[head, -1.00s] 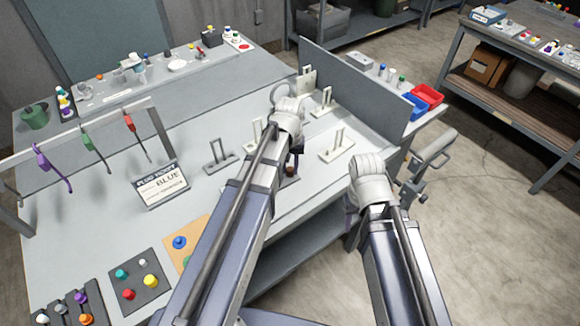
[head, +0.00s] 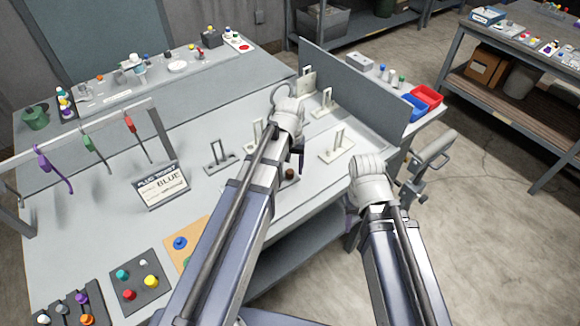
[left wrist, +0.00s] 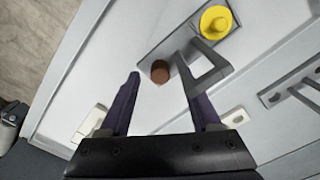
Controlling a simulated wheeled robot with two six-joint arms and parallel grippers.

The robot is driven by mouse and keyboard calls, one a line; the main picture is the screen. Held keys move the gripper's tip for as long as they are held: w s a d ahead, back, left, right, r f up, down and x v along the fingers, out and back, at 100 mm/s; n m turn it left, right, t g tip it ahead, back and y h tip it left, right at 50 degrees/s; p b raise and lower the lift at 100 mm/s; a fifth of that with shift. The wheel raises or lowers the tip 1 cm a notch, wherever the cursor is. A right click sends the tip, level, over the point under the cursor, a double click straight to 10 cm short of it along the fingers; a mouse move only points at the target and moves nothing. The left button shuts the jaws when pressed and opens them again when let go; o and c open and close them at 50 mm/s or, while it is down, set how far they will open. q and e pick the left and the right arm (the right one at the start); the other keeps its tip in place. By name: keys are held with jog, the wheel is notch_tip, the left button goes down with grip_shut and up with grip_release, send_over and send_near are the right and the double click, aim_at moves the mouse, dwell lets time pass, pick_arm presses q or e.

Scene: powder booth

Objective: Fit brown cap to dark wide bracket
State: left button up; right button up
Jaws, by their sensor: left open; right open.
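The brown cap (left wrist: 160,72) sits at the near end of a grey bracket (left wrist: 150,56) with an upright loop in the left wrist view. It also shows in the head view (head: 290,174). A yellow cap (left wrist: 215,22) is at the bracket's other end. My left gripper (left wrist: 162,84) is open, its purple fingers to either side of the brown cap and apart from it. In the head view my left gripper (head: 300,158) is just above and right of the cap, and my arm hides most of this bracket. My right gripper (head: 350,220) is mostly hidden behind its own wrist, off the bench's front edge.
A grey bracket (head: 222,158) and a pale bracket (head: 337,149) stand nearby on the bench. A grey partition (head: 350,85) rises behind them.

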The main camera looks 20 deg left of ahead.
pick_arm(q)
notch_tip(320, 180, up, 7)
jog(key=p, duration=0.7)
jog(key=shift+r, duration=0.2)
